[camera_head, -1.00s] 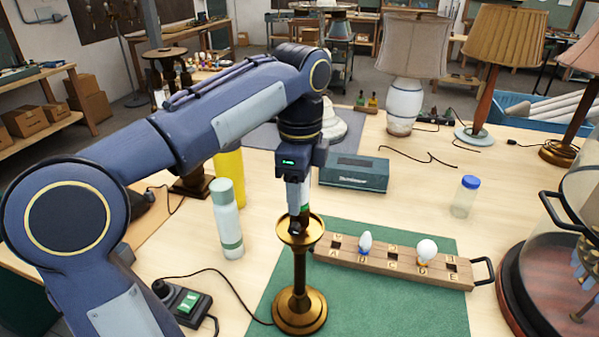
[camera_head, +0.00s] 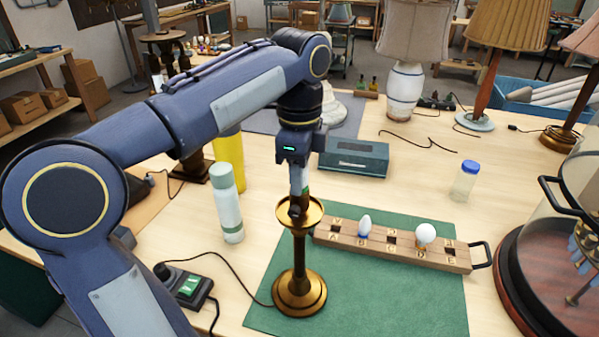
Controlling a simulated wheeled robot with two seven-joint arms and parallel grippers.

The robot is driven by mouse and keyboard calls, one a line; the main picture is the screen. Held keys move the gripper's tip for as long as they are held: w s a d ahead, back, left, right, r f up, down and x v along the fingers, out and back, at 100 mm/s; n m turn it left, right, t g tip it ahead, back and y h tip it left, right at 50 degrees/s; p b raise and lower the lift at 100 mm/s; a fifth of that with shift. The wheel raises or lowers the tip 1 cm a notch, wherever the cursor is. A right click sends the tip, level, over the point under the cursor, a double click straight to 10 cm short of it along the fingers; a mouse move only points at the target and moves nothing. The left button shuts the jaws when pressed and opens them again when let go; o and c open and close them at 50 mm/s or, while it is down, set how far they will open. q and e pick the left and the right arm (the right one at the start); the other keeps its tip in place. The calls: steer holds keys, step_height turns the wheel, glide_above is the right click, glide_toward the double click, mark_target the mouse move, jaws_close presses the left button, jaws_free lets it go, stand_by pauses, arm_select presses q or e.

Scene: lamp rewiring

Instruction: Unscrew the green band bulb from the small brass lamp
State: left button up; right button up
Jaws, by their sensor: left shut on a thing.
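The small brass lamp (camera_head: 299,287) stands upright on the green mat (camera_head: 370,297), with a round brass dish near its top. My left gripper (camera_head: 297,201) points straight down over the dish, at the lamp's top. It is shut on the green band bulb (camera_head: 305,191), of which only a sliver of green shows beside the fingers. The rest of the bulb is hidden by the gripper, so I cannot tell how far it sits in the socket. My right gripper is not in view.
A wooden bulb rack (camera_head: 400,250) with two white bulbs lies right of the lamp. A pale green bottle (camera_head: 229,205) and a switch box (camera_head: 187,286) with a cord are to the left. A teal box (camera_head: 354,157) stands behind. A glass dome (camera_head: 560,240) is far right.

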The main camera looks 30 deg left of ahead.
arm_select(q)
steer(key=n, duration=0.1)
steer(key=n+p, duration=0.1)
steer(key=n, duration=0.1)
steer(key=shift+r, duration=0.25)
steer(key=n+p, duration=0.1)
steer(key=n, duration=0.2)
steer(key=shift+f+n, duration=0.2)
steer(key=shift+n, duration=0.7)
steer(key=shift+r+n+p, duration=0.15)
steer(key=shift+n+p, duration=0.45)
steer(key=shift+n, duration=0.3)
steer(key=n+p, duration=0.1)
steer(key=n, duration=0.2)
steer(key=shift+n, duration=0.3)
steer(key=n, duration=0.2)
steer(key=shift+n, duration=0.3)
